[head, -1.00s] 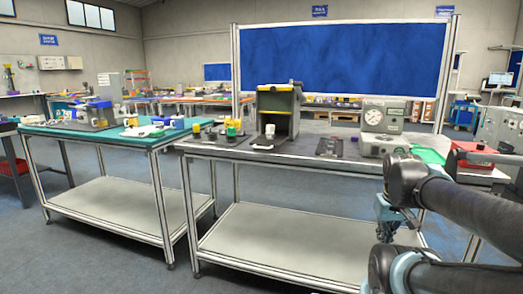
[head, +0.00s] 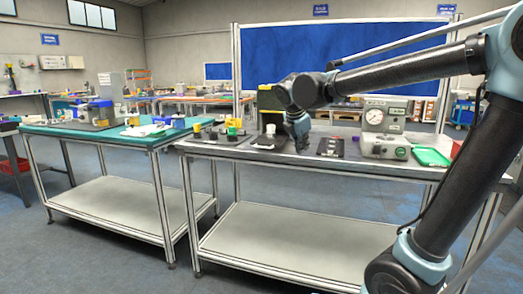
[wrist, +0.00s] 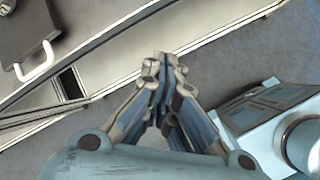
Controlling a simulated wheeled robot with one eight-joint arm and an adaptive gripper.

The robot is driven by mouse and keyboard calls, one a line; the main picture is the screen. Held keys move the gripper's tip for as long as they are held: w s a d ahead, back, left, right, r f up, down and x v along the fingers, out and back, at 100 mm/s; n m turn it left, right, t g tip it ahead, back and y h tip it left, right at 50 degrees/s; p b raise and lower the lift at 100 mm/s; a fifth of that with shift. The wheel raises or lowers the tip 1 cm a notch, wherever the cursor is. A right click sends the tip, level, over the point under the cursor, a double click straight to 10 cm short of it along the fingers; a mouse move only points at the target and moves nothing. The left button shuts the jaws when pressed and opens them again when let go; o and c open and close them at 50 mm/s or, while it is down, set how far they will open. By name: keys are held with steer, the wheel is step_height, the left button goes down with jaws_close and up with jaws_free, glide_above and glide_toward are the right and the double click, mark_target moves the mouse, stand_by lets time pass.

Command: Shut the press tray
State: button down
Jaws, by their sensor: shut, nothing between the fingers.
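The press (head: 268,103) is a dark box with a yellow top on the near workbench, partly hidden behind my arm. Its tray (head: 266,143) sticks out at the front, low over the bench top, with something pale on it. In the wrist view a dark flat part with a pale handle (wrist: 40,65) lies at the upper left; it looks like the tray. My gripper (head: 302,146) is just right of the tray, apart from it, near the bench's front. In the wrist view my gripper (wrist: 163,62) has its fingertips together, with nothing between them.
A black plate (head: 331,147) lies right of my gripper. A grey machine with a dial (head: 386,128) and a green tray (head: 431,157) stand farther right. Yellow and green cups (head: 233,127) stand left of the press. The bench edge (wrist: 90,100) crosses the wrist view.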

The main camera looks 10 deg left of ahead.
mark_target(273, 134)
steer(key=s+a+r+n+t, duration=0.15)
steer(key=a+n, duration=0.25)
steer(key=a, duration=0.5)
steer(key=a+r+n, duration=0.2)
steer(key=a+n, duration=0.2)
steer(key=a, duration=0.5)
steer(key=w+f+y, duration=0.1)
steer(key=w+f, duration=0.7)
steer(key=w, duration=0.2)
steer(key=shift+w+d+n, duration=0.25)
steer(key=shift+d+n, duration=0.05)
steer(key=shift+f, duration=0.1)
steer(key=w, duration=0.6)
steer(key=w+d, duration=0.1)
steer(key=w, duration=1.1)
steer(key=shift+d, duration=0.25)
steer(key=shift+s, duration=0.1)
